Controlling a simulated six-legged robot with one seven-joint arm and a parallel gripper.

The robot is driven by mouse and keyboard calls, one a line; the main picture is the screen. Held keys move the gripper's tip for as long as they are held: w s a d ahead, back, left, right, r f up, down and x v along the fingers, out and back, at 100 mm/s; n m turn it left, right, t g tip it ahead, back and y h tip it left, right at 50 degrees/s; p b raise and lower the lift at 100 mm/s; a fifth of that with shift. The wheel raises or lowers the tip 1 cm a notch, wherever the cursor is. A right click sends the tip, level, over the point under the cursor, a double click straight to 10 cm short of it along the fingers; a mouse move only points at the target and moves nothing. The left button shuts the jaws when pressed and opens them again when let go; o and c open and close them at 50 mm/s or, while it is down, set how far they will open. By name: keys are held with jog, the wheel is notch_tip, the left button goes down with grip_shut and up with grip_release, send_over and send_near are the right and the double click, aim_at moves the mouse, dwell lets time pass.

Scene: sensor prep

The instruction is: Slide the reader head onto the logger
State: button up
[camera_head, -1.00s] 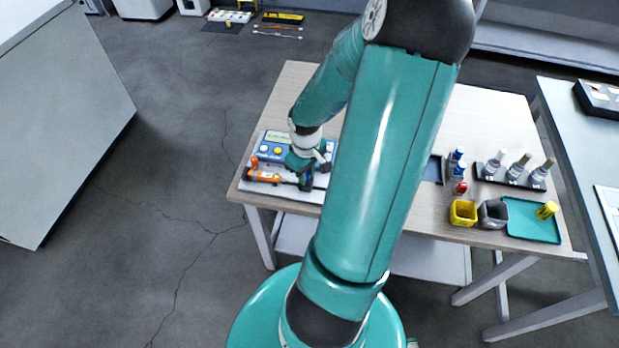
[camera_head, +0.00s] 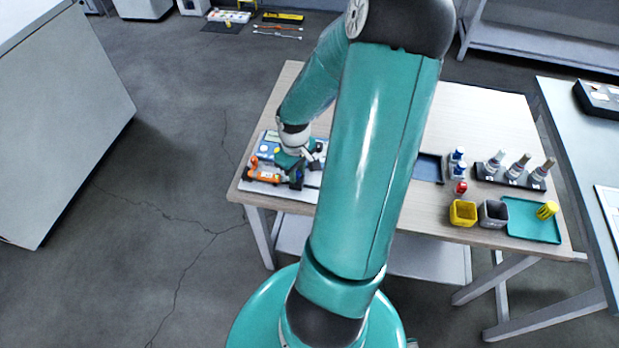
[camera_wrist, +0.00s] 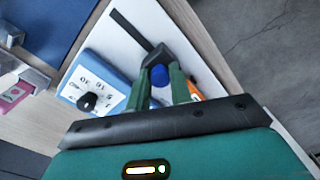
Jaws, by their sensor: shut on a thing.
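My gripper (camera_head: 297,178) is low over the white board at the left end of the table. In the wrist view its two green fingers (camera_wrist: 162,88) are shut on the reader head (camera_wrist: 168,56), a dark grey block with a blue part between the fingers. An orange body, seemingly the logger (camera_head: 263,175), lies at the board's front left, just left of the gripper. In the wrist view only a bit of orange (camera_wrist: 194,92) shows beside the right finger. The contact between head and logger is hidden.
The white board (camera_wrist: 195,42) carries a dark strip (camera_wrist: 131,29) and a blue dial box (camera_wrist: 97,82). A blue button panel (camera_head: 267,146) stands behind the logger. Yellow (camera_head: 462,213) and grey (camera_head: 493,214) bins and a teal tray (camera_head: 530,222) are far right.

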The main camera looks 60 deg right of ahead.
jog(key=shift+w+a, duration=0.2)
jog(key=shift+w, duration=0.35)
jog(key=shift+w+a, duration=0.3)
jog(key=shift+w, duration=0.5)
jog(key=o, duration=0.7)
notch_tip(320, 180, up, 7)
jog(key=shift+r, duration=0.1)
dwell(0.8)
dwell(0.4)
